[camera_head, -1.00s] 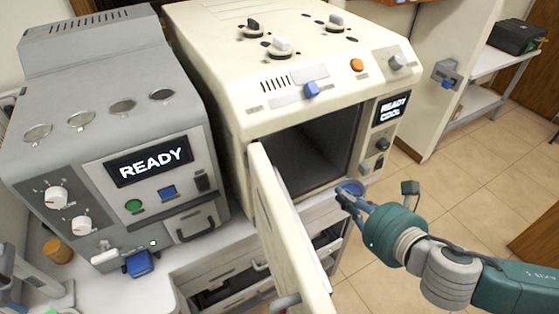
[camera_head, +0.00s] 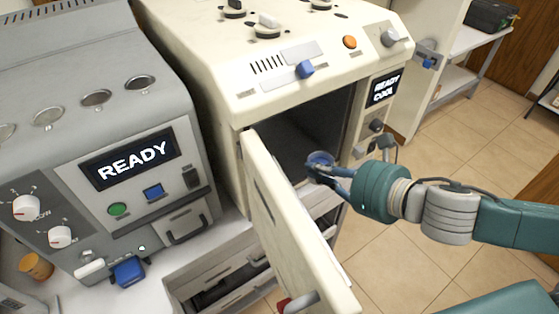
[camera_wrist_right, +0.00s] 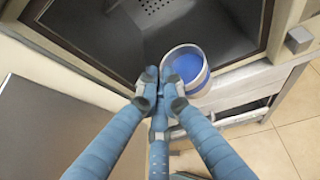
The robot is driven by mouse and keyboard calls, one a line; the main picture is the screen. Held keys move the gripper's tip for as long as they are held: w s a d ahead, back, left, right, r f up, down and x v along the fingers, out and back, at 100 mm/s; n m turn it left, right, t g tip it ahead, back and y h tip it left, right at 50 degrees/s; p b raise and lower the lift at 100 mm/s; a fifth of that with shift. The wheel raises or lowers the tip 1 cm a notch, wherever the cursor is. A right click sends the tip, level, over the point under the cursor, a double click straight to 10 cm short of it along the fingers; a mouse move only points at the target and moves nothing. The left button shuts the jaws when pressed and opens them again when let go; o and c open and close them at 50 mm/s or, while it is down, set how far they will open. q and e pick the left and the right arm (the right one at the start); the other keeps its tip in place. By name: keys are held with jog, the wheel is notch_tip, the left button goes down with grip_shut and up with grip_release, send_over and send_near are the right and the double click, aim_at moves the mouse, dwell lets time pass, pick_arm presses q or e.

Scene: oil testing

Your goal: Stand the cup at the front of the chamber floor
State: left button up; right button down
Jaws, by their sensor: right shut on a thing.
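The cup (camera_head: 320,159) is small with a blue inside and a pale rim. My right gripper (camera_head: 318,172) is shut on it, at the open mouth of the chamber (camera_head: 312,125). In the right wrist view, the fingertips (camera_wrist_right: 161,92) pinch the near left side of the cup (camera_wrist_right: 187,68), and its blue inside faces the camera. Behind it lies the dark chamber floor (camera_wrist_right: 120,45). I cannot tell whether the cup touches the front edge or hangs above it. My left gripper is not in view.
The chamber's cream door (camera_head: 285,215) stands open to the left of my right gripper. A grey machine reading READY (camera_head: 130,163) stands on the left. Drawers (camera_head: 235,268) are below. An orange-brown cup (camera_head: 37,266) stands at the lower left.

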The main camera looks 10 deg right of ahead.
jog(key=shift+w+a+f+b, duration=0.1)
jog(key=shift+w+a+b, duration=0.1)
jog(key=shift+w+b, duration=0.3)
jog(key=shift+w+a+b, duration=0.2)
jog(key=shift+w+b, duration=0.2)
jog(key=shift+w, duration=0.2)
jog(key=w+a+p, duration=0.4)
jog(key=w+p, duration=0.1)
jog(key=w, duration=0.5)
notch_tip(320, 180, down, 5)
jog(key=shift+a+f+p, duration=0.1)
jog(key=shift+f+p, duration=0.1)
jog(key=shift+p, duration=0.3)
jog(key=shift+w+a+f+p, duration=0.1)
jog(key=shift+w+f+p, duration=0.15)
jog(key=shift+f+p, duration=0.1)
jog(key=shift+w+f, duration=0.25)
jog(key=shift+f, duration=0.1)
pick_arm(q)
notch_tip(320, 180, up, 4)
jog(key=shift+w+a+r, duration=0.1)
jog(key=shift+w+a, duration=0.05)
pick_arm(e)
jog(key=c, duration=1.9)
grip_release()
